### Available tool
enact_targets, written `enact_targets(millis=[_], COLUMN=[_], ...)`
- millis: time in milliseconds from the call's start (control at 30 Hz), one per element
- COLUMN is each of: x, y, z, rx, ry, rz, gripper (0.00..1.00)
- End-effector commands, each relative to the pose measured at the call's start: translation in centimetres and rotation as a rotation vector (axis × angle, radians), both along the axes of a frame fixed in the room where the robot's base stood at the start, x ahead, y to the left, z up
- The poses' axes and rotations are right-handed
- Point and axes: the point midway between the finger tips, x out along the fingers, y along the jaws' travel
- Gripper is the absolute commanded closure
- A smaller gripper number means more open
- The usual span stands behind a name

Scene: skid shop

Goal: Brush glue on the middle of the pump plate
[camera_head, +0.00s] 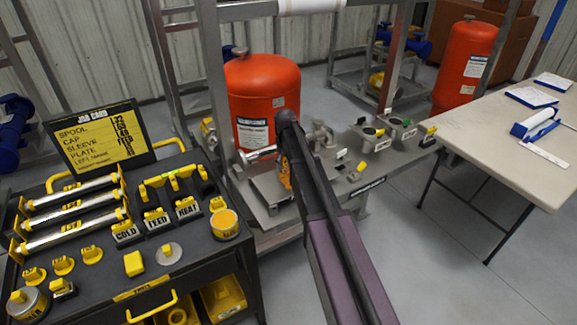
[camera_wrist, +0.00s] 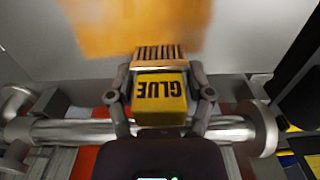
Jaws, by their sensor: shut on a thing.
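My gripper (camera_wrist: 160,92) is shut on a yellow brush block marked GLUE (camera_wrist: 160,100), with one finger on each side. The brush has a striped bristle end pointing to the top of the wrist view. A grey plate surface (camera_wrist: 235,40) lies beyond it, with a blurred orange patch (camera_wrist: 145,25) at the top; I cannot tell if the bristles touch it. In the head view the grey pump plate (camera_head: 268,187) sits on the skid, left of my arm's end. My arm hides part of the plate, and an orange-yellow bit (camera_head: 285,174) shows beside it.
A metal pipe with flanged ends (camera_wrist: 75,130) crosses the wrist view below the brush. A red tank (camera_head: 263,90) stands behind the plate. A black cart (camera_head: 110,268) with labelled yellow parts is at left. A pale table (camera_head: 480,130) stands at right, with floor between.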

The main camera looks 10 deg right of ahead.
Motion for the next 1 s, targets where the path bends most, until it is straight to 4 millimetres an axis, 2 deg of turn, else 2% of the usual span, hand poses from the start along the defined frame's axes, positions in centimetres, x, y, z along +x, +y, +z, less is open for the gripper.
enact_targets(millis=[433, 767, 1000], x=[0.3, 0.7, 0.7], y=[0.0, -1.4, -1.5], z=[0.0, 0.2, 0.2], rx=[0.001, 0.001, 0.0], ry=[-0.002, -0.002, -0.001], rz=[0.0, -0.001, 0.0], gripper=[0.71, 0.71, 0.71])
